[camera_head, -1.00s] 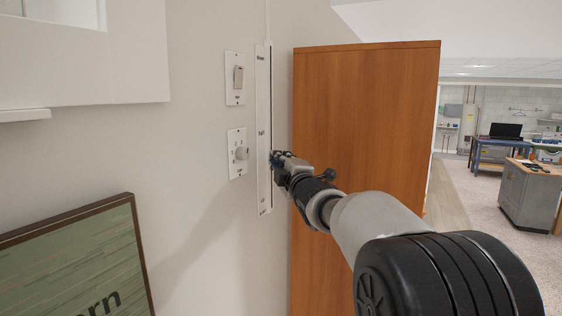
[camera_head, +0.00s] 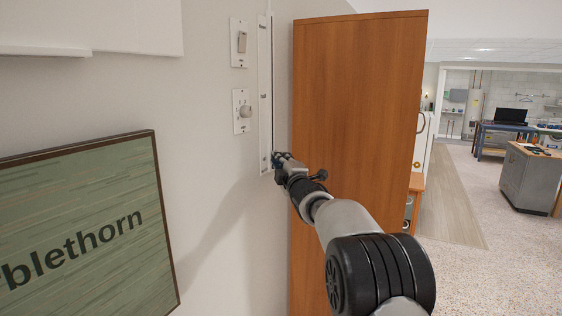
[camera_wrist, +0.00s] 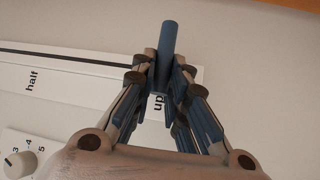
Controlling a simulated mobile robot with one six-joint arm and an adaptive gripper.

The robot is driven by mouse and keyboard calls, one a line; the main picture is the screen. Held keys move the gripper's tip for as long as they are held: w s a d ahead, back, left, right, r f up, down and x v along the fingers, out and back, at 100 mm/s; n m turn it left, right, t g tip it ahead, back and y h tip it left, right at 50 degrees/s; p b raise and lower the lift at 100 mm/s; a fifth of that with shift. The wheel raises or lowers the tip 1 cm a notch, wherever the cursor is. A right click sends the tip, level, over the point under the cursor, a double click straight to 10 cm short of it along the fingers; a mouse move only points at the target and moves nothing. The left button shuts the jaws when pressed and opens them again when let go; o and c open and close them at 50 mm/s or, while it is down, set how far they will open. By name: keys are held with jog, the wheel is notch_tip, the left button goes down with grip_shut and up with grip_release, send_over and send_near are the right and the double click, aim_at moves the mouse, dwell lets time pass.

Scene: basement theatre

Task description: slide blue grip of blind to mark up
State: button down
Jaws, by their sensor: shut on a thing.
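The blue grip (camera_wrist: 167,50) is a blue cylinder standing up between the fingers of my gripper (camera_wrist: 162,75) in the wrist view. My gripper is shut on it; in the head view the gripper (camera_head: 279,160) is at the lower part of the white blind plate (camera_head: 265,60). In the wrist view the plate (camera_wrist: 80,85) has a dark slot running to the grip, a "half" mark (camera_wrist: 32,80) at left and an "up" mark (camera_wrist: 158,103) right beside the grip. The fingers partly hide the slot's end, so exact alignment is unclear.
A light switch (camera_head: 241,42) and a dial (camera_head: 245,111) are on the wall left of the plate. A tall wooden cabinet (camera_head: 350,110) stands close at the right. A framed green sign (camera_head: 85,225) is at lower left. Open floor (camera_head: 480,270) lies at right.

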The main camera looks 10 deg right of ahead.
jog(key=shift+f, duration=0.55)
jog(key=c, duration=2)
grip_release()
jog(key=shift+o, duration=0.8)
jog(key=shift+r, duration=0.1)
jog(key=shift+s, duration=0.1)
jog(key=s+d+f, duration=0.1)
jog(key=s, duration=1)
jog(key=shift+s+d+f, duration=0.2)
jog(key=shift+s+d, duration=0.1)
jog(key=shift+d, duration=0.05)
